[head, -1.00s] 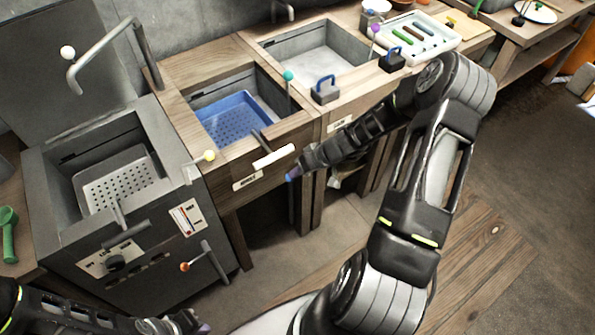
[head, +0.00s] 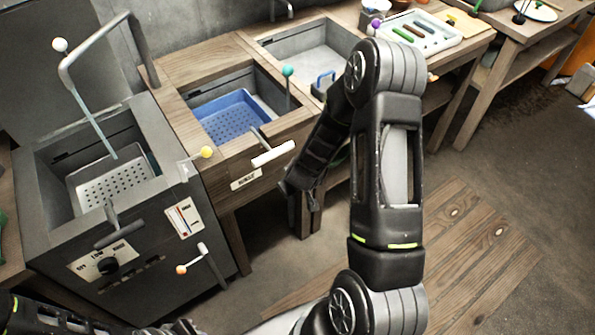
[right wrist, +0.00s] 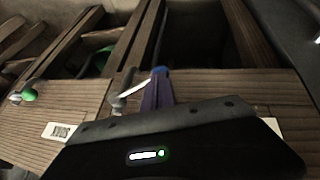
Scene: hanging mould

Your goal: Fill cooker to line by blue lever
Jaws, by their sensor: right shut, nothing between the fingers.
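The grey cooker (head: 55,235) stands at the left with a perforated tray (head: 112,185) inside. A thin pale blue stream (head: 95,122) falls from the bent tap (head: 98,48) into it. The tap carries a white-ball lever (head: 60,45). A gauge plate (head: 184,217) with a red mark is on the cooker's front; I cannot read the water level. My right gripper (right wrist: 157,90) is shut and empty near the wooden front. My left gripper (head: 180,326) is barely visible at the bottom edge.
The middle basin holds a blue perforated tray (head: 232,120). A white handle (head: 273,154) and a yellow-ball lever (head: 206,152) stick out in front. An orange-knobbed lever (head: 182,270) is low on the cooker. The floor (head: 480,215) at right is clear.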

